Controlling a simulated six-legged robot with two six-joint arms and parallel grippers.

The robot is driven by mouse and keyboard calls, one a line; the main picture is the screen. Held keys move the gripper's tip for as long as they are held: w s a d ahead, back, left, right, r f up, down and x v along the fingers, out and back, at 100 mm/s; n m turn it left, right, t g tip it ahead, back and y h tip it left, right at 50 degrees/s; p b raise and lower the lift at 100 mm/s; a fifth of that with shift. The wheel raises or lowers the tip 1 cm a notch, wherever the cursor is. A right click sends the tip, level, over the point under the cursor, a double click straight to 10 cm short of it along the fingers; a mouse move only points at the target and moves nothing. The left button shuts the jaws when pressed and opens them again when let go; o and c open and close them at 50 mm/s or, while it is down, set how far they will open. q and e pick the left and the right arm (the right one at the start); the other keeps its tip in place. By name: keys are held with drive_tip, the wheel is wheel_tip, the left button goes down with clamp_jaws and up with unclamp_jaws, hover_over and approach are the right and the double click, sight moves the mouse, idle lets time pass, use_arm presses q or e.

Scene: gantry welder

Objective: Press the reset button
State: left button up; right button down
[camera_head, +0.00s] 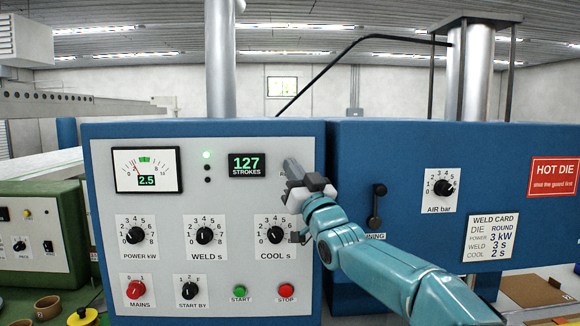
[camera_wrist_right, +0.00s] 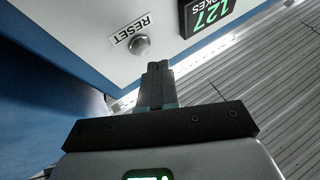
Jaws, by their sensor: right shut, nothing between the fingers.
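The reset button is a small round grey button (camera_wrist_right: 139,45) beside the RESET label (camera_wrist_right: 132,29) in the right wrist view. My right gripper (camera_head: 291,165) is in front of the grey panel (camera_head: 265,190), just right of the strokes counter (camera_head: 247,165). In the wrist view its shut, empty fingers (camera_wrist_right: 156,70) point toward the panel, with the tips just beside the button. I cannot tell whether they touch the panel. My left gripper is not in view.
The panel carries the power, weld and cool knobs (camera_head: 276,235), a red mains switch (camera_head: 136,289), the start button (camera_head: 239,290) and the stop button (camera_head: 286,290). A black lever (camera_head: 376,207) and an air knob (camera_head: 443,187) are on the blue housing to the right.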

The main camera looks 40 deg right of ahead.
drive_tip(key=shift+w, duration=0.15)
drive_tip(key=shift+w+d, duration=0.25)
drive_tip(key=shift+d, duration=0.05)
drive_tip(key=shift+w+d+p, duration=0.25)
drive_tip(key=shift+w+p, duration=0.1)
drive_tip(key=shift+p, duration=0.05)
idle(0.7)
idle(0.4)
drive_tip(key=shift+s+a+b, duration=0.55)
drive_tip(key=shift+s+b, duration=0.15)
drive_tip(key=shift+b, duration=0.4)
